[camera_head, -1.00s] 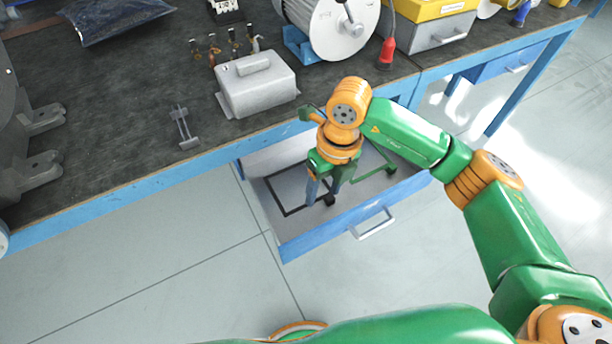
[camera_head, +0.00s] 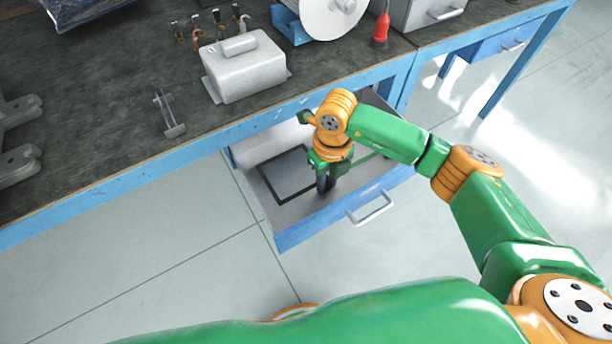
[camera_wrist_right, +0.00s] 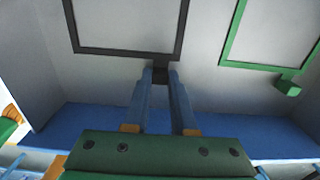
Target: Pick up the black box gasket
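The black box gasket (camera_head: 262,180) is a thin rectangular frame lying flat in the open drawer, at its left side. In the right wrist view, the black gasket (camera_wrist_right: 125,52) shows its near edge with a small black tab. My right gripper (camera_head: 326,186) points down into the drawer at the gasket's right end. In the right wrist view, the fingertips of my right gripper (camera_wrist_right: 160,72) are on both sides of the tab and appear to touch it. The gasket looks to be still at the drawer floor. My left gripper is not in view.
A green gasket (camera_wrist_right: 228,50) with a green tab lies beside the black one. The drawer's front wall (camera_head: 300,232) and handle (camera_head: 371,208) are close to the gripper. On the bench above stand a grey metal cover (camera_head: 245,72) and a small metal bracket (camera_head: 168,113).

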